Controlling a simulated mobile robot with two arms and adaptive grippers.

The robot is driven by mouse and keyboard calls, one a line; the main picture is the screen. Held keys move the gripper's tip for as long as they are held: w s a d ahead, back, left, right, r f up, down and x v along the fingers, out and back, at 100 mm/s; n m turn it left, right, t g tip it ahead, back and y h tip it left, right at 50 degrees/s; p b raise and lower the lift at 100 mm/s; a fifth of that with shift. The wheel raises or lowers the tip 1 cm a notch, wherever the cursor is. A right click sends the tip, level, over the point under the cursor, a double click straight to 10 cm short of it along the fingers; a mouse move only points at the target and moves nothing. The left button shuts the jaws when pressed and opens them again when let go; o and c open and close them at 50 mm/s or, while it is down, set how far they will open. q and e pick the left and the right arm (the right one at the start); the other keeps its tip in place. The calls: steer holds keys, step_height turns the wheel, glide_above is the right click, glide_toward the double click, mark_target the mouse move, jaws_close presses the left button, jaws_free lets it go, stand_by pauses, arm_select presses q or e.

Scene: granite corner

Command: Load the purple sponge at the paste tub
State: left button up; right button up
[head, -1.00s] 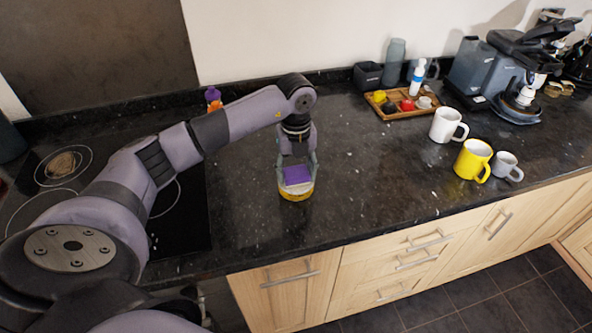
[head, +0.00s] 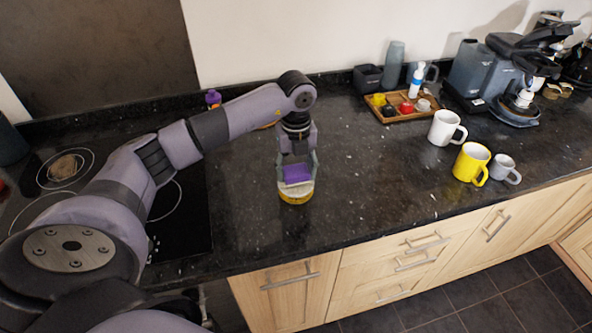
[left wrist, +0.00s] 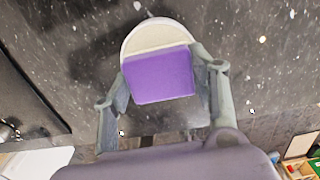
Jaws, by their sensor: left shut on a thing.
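The purple sponge (head: 297,173) is between the fingers of my left gripper (head: 297,168), which is shut on it. The paste tub (head: 296,194), round and yellow with pale contents, stands on the dark counter right under the sponge. In the left wrist view the sponge (left wrist: 158,74) sits between the two fingertips (left wrist: 160,82) and covers part of the tub (left wrist: 157,36), whose pale paste and white rim show beyond it. I cannot tell whether the sponge touches the paste. My right gripper is not in view.
A white mug (head: 446,127), a yellow mug (head: 471,162) and a grey mug (head: 503,168) stand to the right. A wooden tray (head: 401,107) with small items and a coffee machine (head: 497,75) are behind them. A cooktop (head: 182,215) lies left. The counter around the tub is clear.

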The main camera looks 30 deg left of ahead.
mark_target(296, 170)
arm_select(q)
steer(key=shift+r+p, duration=1.6)
steer(key=shift+r, duration=1.05)
